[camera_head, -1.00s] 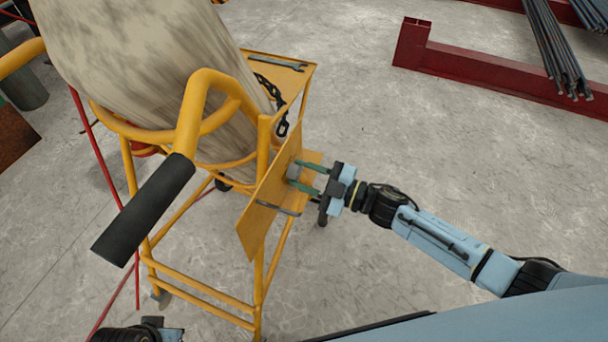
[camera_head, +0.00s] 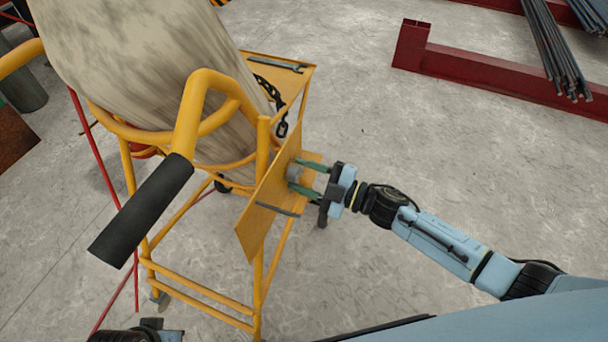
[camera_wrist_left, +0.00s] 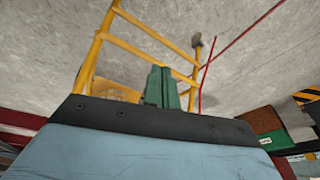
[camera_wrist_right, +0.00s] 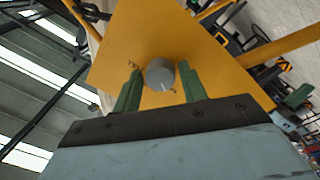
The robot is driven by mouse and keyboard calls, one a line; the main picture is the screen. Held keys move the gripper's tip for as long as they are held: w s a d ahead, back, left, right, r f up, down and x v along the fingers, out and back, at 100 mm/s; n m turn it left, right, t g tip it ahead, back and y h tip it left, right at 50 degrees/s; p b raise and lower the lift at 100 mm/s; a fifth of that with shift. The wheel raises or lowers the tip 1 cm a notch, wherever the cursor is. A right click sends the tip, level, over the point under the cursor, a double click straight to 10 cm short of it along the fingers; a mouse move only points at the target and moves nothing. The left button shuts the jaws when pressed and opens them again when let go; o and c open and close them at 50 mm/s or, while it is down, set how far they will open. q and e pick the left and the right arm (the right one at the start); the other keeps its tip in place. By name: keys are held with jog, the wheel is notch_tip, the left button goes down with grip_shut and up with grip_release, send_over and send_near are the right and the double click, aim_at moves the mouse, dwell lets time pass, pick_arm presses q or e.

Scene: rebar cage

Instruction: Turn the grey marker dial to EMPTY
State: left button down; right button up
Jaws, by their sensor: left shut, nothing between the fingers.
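The grey dial (camera_wrist_right: 160,73) is a round knob on a yellow panel (camera_wrist_right: 120,45); it also shows in the head view (camera_head: 294,173). A small pale mark shows near its lower rim in the right wrist view. Small marks on the panel are too small to read. My right gripper (camera_wrist_right: 160,88) has its green fingers apart, one on each side of the dial, with narrow gaps visible; it also shows in the head view (camera_head: 307,176). My left gripper (camera_wrist_left: 161,88) is shut and empty, pointing at the floor and the yellow frame.
The yellow frame (camera_head: 205,303) carries a large mottled cylinder (camera_head: 150,60) and a black-gripped handle (camera_head: 140,212). A red beam (camera_head: 490,68) and bars (camera_head: 555,50) lie at the upper right. Floor right of the frame is clear.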

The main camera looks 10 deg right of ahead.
pick_arm(q)
jog(key=shift+f, duration=0.1)
pick_arm(e)
jog(key=shift+o, duration=1)
pick_arm(q)
jog(key=a+f, duration=0.1)
jog(key=f+p, duration=0.1)
jog(key=f, duration=0.1)
jog(key=s+a+f+p, duration=0.1)
jog(key=f, duration=0.1)
jog(key=shift+a, duration=0.3)
pick_arm(e)
jog(key=v, duration=1.3)
jog(key=shift+d, duration=0.15)
